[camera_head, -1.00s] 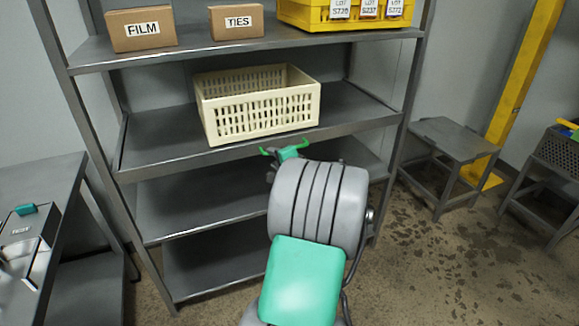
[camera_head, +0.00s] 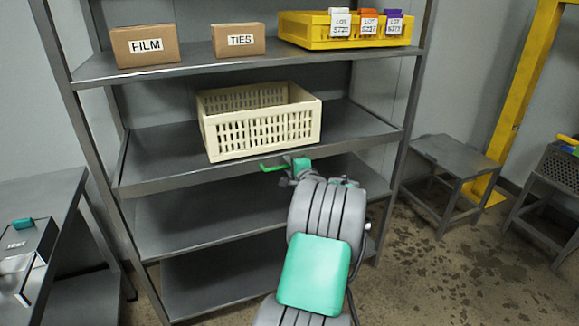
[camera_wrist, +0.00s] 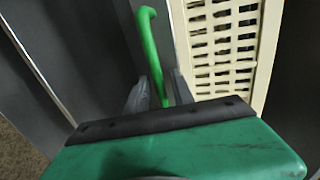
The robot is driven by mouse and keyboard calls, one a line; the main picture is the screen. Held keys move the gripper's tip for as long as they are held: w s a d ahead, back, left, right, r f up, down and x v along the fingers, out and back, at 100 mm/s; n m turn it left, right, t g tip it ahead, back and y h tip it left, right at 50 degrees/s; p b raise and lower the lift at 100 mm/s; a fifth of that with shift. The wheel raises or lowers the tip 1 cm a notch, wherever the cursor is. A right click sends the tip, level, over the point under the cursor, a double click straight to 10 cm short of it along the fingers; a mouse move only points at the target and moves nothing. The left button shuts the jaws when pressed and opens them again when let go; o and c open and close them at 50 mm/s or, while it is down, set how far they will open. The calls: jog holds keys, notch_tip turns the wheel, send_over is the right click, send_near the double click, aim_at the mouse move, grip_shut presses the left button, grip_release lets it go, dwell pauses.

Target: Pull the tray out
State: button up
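The tray is the grey pull-out shelf (camera_head: 150,163) at the middle level of the rack, with a bright green handle (camera_head: 272,168) on its front edge. A cream slotted basket (camera_head: 262,135) stands on it. My gripper (camera_head: 288,172) is at the right part of this handle and hides some of it. In the wrist view the green handle (camera_wrist: 151,50) runs between the two grey fingertips of my gripper (camera_wrist: 161,92), close to both. Whether they press on it is unclear. The basket's slotted side (camera_wrist: 222,45) shows at the right there.
The shelf above holds a FILM box (camera_head: 145,46), a TIES box (camera_head: 239,40) and a yellow crate (camera_head: 345,32). Grey tables stand left (camera_head: 40,195) and right (camera_head: 455,160) of the rack. A yellow post (camera_head: 515,95) stands at right. The floor in front is wet but clear.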

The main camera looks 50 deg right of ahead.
grip_shut()
dwell(1.2)
